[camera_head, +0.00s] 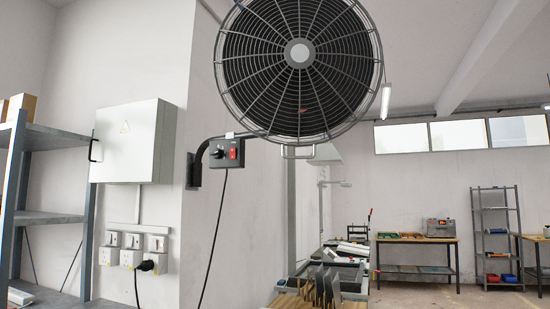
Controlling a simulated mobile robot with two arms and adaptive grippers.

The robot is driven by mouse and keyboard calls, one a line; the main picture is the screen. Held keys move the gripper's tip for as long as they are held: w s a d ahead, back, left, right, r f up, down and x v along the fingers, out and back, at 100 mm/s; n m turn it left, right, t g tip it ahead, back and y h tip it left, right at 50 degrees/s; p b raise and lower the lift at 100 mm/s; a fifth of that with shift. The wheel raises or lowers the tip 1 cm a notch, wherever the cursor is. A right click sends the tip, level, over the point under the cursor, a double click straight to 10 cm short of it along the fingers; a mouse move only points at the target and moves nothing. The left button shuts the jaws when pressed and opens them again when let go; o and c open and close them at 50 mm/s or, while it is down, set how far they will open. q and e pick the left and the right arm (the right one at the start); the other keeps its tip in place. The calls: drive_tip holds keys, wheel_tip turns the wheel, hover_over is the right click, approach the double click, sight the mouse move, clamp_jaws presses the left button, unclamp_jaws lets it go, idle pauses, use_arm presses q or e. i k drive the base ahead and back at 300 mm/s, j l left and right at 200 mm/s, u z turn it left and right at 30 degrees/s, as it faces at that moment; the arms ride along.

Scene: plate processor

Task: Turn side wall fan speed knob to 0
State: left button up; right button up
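The wall fan (262,88) is a large round fan with a wire guard, at the upper middle of the head view. It hangs on a dark bent arm from the side wall. Below and left of it, a dark control box (227,153) carries a black speed knob (216,154) on its left and a red switch (234,154) on its right. The knob's marks are too small to read. A black cable hangs from the box. Neither of my grippers is in view.
A white electrical cabinet (127,141) and sockets (131,257) are on the wall left of the fan. A metal shelf (48,219) stands at the far left. A bench with a tray of upright plates (322,287) is at the lower middle. The space before the knob looks clear.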

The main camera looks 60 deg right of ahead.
sight(217, 154)
drive_tip(key=z, duration=1.5)
drive_tip(key=i+u, duration=0.2)
drive_tip(key=i, duration=0.4)
drive_tip(key=l, duration=0.05)
